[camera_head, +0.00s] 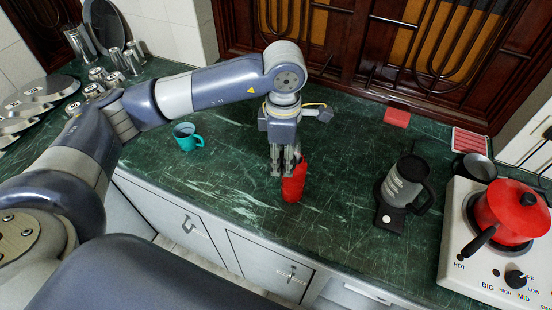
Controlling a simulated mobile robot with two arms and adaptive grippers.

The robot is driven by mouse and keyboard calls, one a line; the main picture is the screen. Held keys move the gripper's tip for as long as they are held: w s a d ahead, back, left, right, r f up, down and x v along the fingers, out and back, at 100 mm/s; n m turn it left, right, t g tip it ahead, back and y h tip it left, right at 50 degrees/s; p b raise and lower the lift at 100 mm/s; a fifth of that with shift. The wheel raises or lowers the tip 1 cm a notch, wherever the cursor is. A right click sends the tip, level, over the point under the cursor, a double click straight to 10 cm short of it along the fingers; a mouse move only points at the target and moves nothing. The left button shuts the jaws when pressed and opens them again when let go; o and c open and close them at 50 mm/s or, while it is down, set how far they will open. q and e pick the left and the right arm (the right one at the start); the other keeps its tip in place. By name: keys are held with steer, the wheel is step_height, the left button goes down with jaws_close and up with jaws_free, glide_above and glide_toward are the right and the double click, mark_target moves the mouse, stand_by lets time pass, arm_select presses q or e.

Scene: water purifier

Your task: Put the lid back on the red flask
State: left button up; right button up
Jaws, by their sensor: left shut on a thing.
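The red flask (293,188) stands on the green counter, near its front edge, in the middle of the head view. My left gripper (285,170) reaches down from above and is shut at the flask's upper part. Its fingers cover part of the red body and the flask's top. I cannot make out a separate lid, either on the flask or between the fingers. My right gripper is out of view.
A teal mug (186,137) stands to the left. A dark grey jug (404,184) is to the right, beside the stove (475,268) with a red pot (510,212). A red block (396,117) lies at the back. Metal cups and plates fill the far left.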

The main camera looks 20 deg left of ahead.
arm_select(q)
steer(key=w+r+n+p, duration=0.1)
steer(key=n, duration=0.2)
steer(key=w+r+n+p, duration=0.1)
steer(key=n+p, duration=0.1)
steer(key=n, duration=0.1)
steer(key=w+d+r+n+p, duration=0.1)
steer(key=r+n+p, duration=0.1)
steer(key=n, duration=0.2)
steer(key=shift+w+d, duration=0.1)
arm_select(e)
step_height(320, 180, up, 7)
steer(key=p, duration=0.2)
arm_select(q)
steer(key=n, duration=0.2)
steer(key=w+n+b, duration=0.1)
steer(key=n, duration=0.1)
steer(key=shift+d+f, duration=0.1)
steer(key=shift+d, duration=0.05)
steer(key=shift+f+b, duration=0.65)
steer(key=shift+f, duration=0.75)
steer(key=shift+f+b, duration=1.15)
steer(key=shift+f, duration=0.25)
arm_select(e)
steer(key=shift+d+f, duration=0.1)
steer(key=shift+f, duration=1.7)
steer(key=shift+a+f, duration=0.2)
